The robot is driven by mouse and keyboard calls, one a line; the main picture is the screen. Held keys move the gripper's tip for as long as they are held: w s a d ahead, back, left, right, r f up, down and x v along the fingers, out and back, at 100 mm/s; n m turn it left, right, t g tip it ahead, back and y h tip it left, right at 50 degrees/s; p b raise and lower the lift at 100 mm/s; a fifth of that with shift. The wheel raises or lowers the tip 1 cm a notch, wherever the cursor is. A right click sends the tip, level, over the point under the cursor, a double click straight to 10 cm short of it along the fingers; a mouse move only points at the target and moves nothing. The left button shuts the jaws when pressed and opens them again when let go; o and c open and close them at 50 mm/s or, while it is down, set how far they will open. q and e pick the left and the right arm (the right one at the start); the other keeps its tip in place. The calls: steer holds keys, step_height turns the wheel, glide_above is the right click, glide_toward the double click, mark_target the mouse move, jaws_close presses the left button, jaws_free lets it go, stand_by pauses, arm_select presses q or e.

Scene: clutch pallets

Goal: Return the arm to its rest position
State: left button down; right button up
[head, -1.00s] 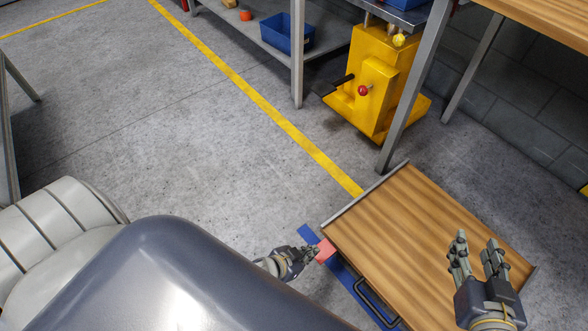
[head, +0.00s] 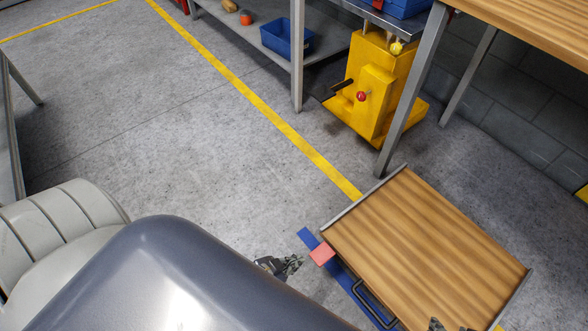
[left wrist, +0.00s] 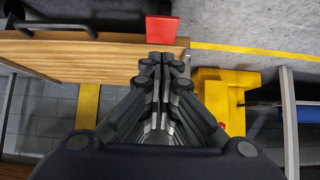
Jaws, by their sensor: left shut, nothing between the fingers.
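My left gripper (head: 296,263) shows in the head view just left of the red block. Its fingers are together, with nothing between them. It also shows shut in the left wrist view (left wrist: 160,62), fingers pointing toward the wooden top's edge. The red block (head: 322,254) sits at the left edge of the wooden-topped unit (head: 430,245), apart from the fingers. It also shows in the left wrist view (left wrist: 161,29). Only the tips of my right gripper (head: 440,326) show at the bottom edge of the head view; the rest is out of frame.
A dark handle (head: 372,303) and a blue strip (head: 350,285) lie along the unit's near side. A yellow machine (head: 375,90) stands behind, beside a grey shelf with a blue bin (head: 288,37).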

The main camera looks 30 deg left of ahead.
stand_by(0.4)
